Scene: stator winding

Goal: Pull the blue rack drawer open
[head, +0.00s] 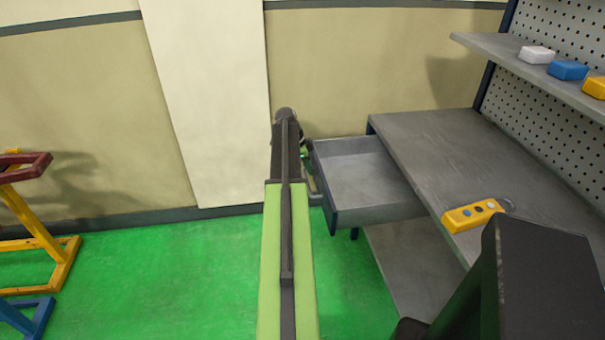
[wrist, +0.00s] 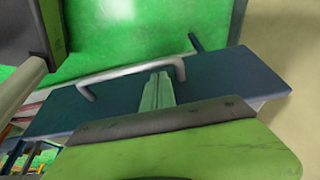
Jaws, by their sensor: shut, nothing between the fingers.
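The blue rack drawer's dark blue front panel (head: 325,192) stands out to the left of the grey workbench in the head view, and its empty grey tray (head: 368,178) shows, so the drawer is open. In the wrist view the blue front (wrist: 235,82) spans the middle, with a pale bar handle (wrist: 115,76) along it. My gripper (wrist: 160,88) is shut and empty, its fingertips at the handle bar; I cannot tell whether they touch it or sit behind it. In the head view my arm hides most of the gripper beside the drawer front.
The grey workbench (head: 455,160) carries a yellow control box (head: 472,215). A shelf (head: 500,50) above holds white, blue and yellow boxes. A lower shelf (head: 415,265) lies under the drawer. Coloured stands (head: 40,235) are at the far left. Green floor (head: 165,275) between is clear.

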